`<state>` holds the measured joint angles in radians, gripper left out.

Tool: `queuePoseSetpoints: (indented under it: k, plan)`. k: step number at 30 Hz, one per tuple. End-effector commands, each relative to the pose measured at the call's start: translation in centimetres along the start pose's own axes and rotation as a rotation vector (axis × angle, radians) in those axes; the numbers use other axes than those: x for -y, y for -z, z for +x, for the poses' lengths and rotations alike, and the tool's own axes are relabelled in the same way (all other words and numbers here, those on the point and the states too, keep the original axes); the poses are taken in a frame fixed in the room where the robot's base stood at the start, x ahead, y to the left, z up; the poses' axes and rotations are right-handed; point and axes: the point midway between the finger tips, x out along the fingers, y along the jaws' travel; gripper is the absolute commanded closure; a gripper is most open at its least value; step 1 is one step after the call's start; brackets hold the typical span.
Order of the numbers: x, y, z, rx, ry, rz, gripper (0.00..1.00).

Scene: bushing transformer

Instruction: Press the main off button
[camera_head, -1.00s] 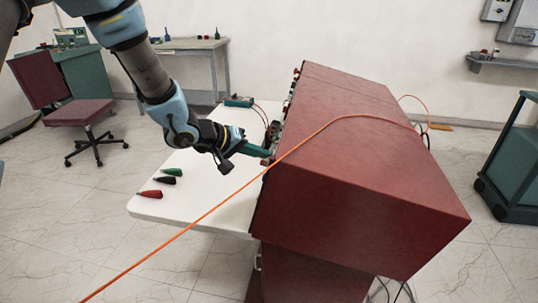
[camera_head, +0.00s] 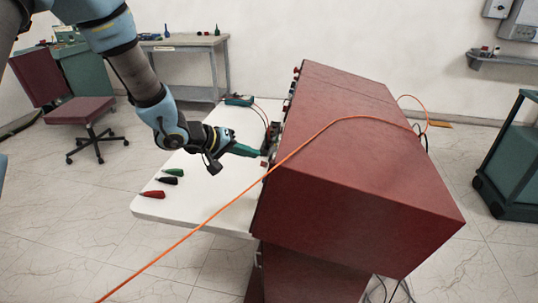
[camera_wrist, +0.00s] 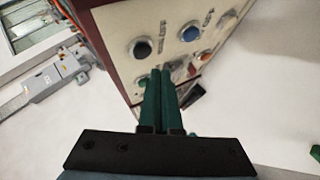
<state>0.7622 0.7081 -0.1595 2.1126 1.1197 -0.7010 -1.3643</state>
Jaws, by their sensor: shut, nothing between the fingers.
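The red cabinet (camera_head: 350,170) stands right of centre in the head view, its control face turned left toward my gripper. In the wrist view the pale control panel (camera_wrist: 125,17) carries a black round button (camera_wrist: 141,47), a blue one (camera_wrist: 190,32), an orange one (camera_wrist: 206,54) and a grey knob (camera_wrist: 228,18). The labels are too small to read, so I cannot tell which is the main off button. My gripper (camera_wrist: 157,72) is shut and empty, its green fingertips in front of the panel's lower part. The fingers hide some controls there. In the head view my gripper (camera_head: 257,152) points at the control face.
A white shelf (camera_head: 205,205) juts from the cabinet below my arm, with red, black and green clips (camera_head: 170,180) on it. An orange cable (camera_head: 215,208) crosses in front of the cabinet. A grey-green meter (camera_head: 238,100) lies at the shelf's back.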

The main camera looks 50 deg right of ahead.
Motion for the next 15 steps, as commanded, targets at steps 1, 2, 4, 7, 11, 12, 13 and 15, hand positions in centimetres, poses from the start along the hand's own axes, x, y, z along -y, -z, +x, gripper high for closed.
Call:
queuePoseSetpoints:
  k: [1, 2, 4, 7, 11, 12, 13, 15]
  plan:
    - [0.0, 0.5, -0.7, -0.001, 0.002, -0.003, 1.00]
    - [0.1, 0.7, -0.9, -0.001, 0.002, -0.004, 1.00]
    - [0.5, 1.0, -1.4, -0.001, 0.002, -0.003, 1.00]
    - [1.0, 1.4, -2.0, -0.001, 0.001, -0.003, 1.00]
    - [1.5, 1.9, -2.7, 0.000, 0.000, -0.002, 1.00]
    - [1.7, 2.0, -2.8, 0.000, 0.000, -0.001, 1.00]
    - [1.8, 2.0, -2.8, 0.000, 0.000, -0.001, 1.00]
    - [1.9, 2.0, -2.8, 0.000, 0.000, -0.001, 1.00]
